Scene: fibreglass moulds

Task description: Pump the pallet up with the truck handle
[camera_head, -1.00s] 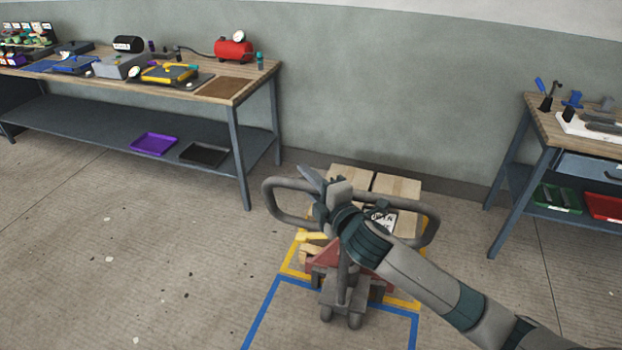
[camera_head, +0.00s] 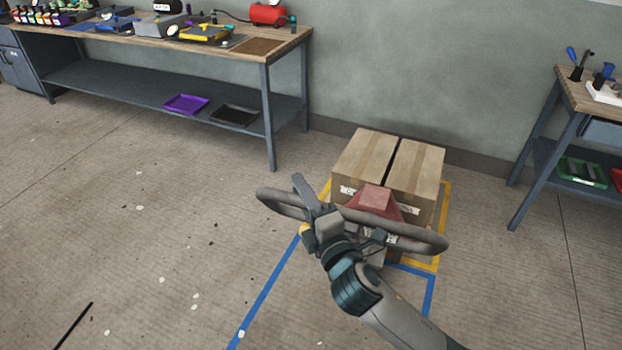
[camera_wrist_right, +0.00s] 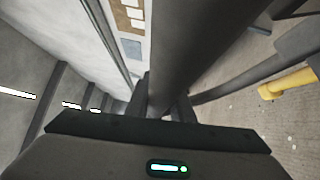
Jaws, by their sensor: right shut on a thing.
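The truck handle (camera_head: 420,238) is a dark grey loop lying low across the front of the red truck body (camera_head: 374,199). My right gripper (camera_head: 316,207) is shut on the truck handle near its left part. In the right wrist view the grey handle bar (camera_wrist_right: 195,50) runs up from between the fingers. The load of cardboard boxes (camera_head: 368,155) stands behind the handle. The pallet under the boxes is mostly hidden by the handle, the truck and my right arm. My left gripper is not in view.
Yellow floor tape (camera_head: 444,200) runs around the boxes, and blue tape (camera_head: 265,293) marks the floor in front. A long workbench (camera_head: 268,110) stands at the upper left, a smaller bench (camera_head: 551,140) at the right.

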